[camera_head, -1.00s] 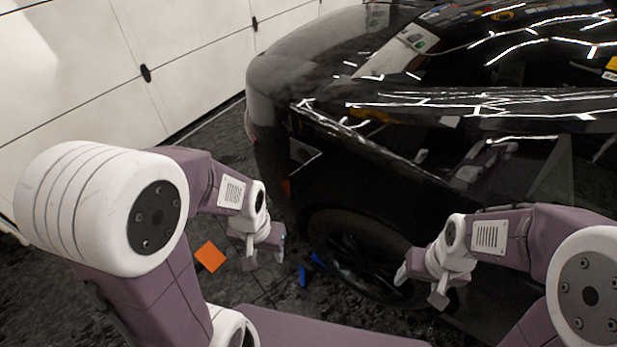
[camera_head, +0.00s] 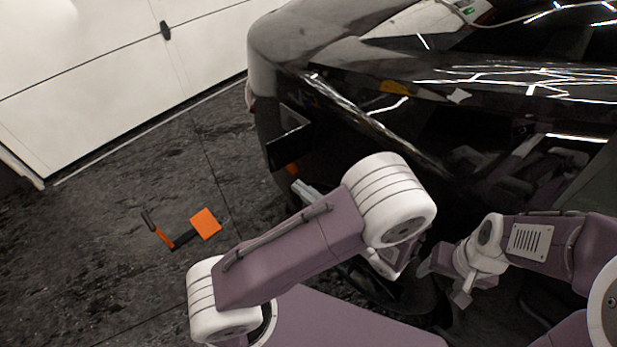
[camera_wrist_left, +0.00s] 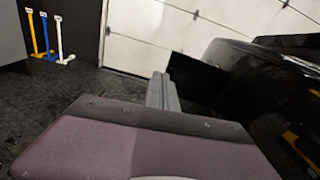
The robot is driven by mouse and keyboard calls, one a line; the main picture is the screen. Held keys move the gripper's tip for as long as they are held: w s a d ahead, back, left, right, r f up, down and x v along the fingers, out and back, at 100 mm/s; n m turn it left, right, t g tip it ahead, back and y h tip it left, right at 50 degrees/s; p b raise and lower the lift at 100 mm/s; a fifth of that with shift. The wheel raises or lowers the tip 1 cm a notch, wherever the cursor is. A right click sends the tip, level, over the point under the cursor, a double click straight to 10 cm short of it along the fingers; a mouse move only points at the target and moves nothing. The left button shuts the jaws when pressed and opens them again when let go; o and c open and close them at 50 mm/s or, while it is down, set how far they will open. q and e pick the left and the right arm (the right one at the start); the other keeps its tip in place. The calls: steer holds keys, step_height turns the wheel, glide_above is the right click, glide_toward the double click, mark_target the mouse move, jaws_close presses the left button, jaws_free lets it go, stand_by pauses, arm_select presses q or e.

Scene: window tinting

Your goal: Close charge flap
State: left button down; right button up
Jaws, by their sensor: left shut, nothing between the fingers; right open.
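The charge flap (camera_head: 288,148) is a dark panel on the rear side of the black car (camera_head: 420,115). It stands out from the bodywork, so it is open. In the left wrist view the flap (camera_wrist_left: 196,80) shows as a dark panel just beyond and right of my fingers. My left gripper (camera_head: 304,190) is shut and empty, below the flap and close to the car; whether it touches the flap I cannot tell. Its grey fingers (camera_wrist_left: 162,92) show in the left wrist view. My right gripper (camera_head: 447,278) is open and empty near the car's lower side.
An orange block (camera_head: 205,222) with a dark and orange tool (camera_head: 164,236) lies on the dark floor at left. A white panelled door (camera_head: 110,80) stands behind. Yellow, blue and white stands (camera_wrist_left: 47,38) are far left in the wrist view. Floor left of the car is mostly clear.

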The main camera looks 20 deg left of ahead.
arm_select(q)
steer(key=d+f+m+t, duration=0.2)
steer(key=d+f, duration=0.1)
steer(key=d, duration=0.1)
steer(key=t+h+b, duration=0.1)
glide_toward(277, 165)
steer(key=shift+m, duration=0.4)
steer(key=x, duration=0.7)
steer(key=shift+d, duration=0.1)
arm_select(e)
steer(key=shift+s+a+f, duration=0.1)
steer(key=shift+f, duration=0.5)
steer(key=shift+s+a+f, duration=0.1)
steer(key=shift+f, duration=0.5)
steer(key=shift+a+r, duration=0.1)
steer(key=shift+a, duration=0.05)
